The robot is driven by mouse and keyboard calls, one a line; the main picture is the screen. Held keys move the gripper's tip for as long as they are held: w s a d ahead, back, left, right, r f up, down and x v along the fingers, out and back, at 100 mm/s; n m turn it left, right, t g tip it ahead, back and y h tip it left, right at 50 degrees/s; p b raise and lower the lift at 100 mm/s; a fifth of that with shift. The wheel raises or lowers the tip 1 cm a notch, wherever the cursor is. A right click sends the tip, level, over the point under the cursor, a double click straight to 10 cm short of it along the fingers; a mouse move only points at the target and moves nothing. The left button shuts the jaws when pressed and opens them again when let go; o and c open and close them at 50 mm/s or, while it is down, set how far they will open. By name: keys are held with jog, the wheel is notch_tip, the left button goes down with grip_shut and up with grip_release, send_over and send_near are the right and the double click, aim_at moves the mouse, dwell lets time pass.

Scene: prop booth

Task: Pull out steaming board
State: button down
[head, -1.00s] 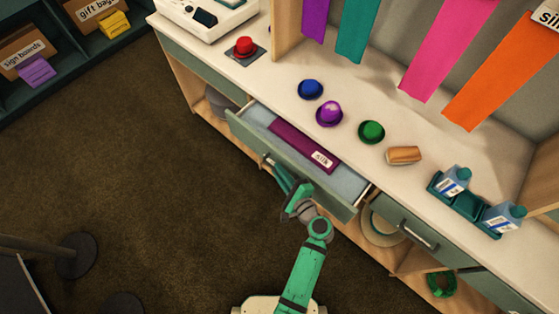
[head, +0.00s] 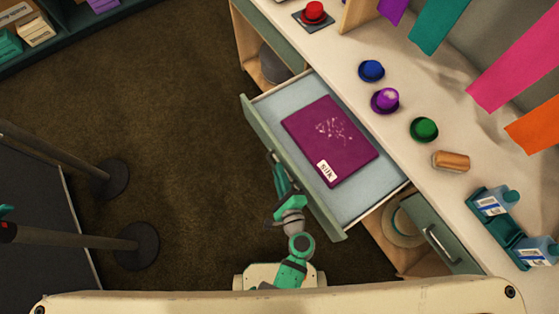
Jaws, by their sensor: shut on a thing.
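The drawer (head: 276,100) under the counter is pulled well out, its green-grey front facing me. A flat purple board (head: 335,132) with pale speckles and a white label reading "silk" lies inside it on the light blue bottom. No thing in view is labelled as a steaming board. My gripper (head: 274,160) is at the outer side of the drawer front, near its middle, shut on the drawer handle. The handle itself is mostly hidden by the fingers.
Small blue, purple and green hats (head: 424,129), a brown roll (head: 451,161) and a teal tray (head: 480,206) with bottles stand on the counter. A closed drawer (head: 432,232) is at right. Stanchion bases (head: 135,246) stand on the floor at left. Carpet between is clear.

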dwell(0.3)
jog(key=c, duration=2.1)
grip_release()
jog(key=v, duration=1.1)
jog(key=shift+a, duration=0.15)
jog(key=s+f+n+g+h, duration=0.2)
jog(key=s+n+g+h, duration=0.2)
jog(key=s+n, duration=0.3)
jog(key=s+a+r+n+t, duration=0.1)
jog(key=a+r+n+t, duration=0.2)
jog(key=r+n, duration=1.1)
jog(key=shift+s+a+r+n+t, duration=0.25)
jog(key=shift+r+n+t, duration=0.15)
jog(key=shift+r+t, duration=0.2)
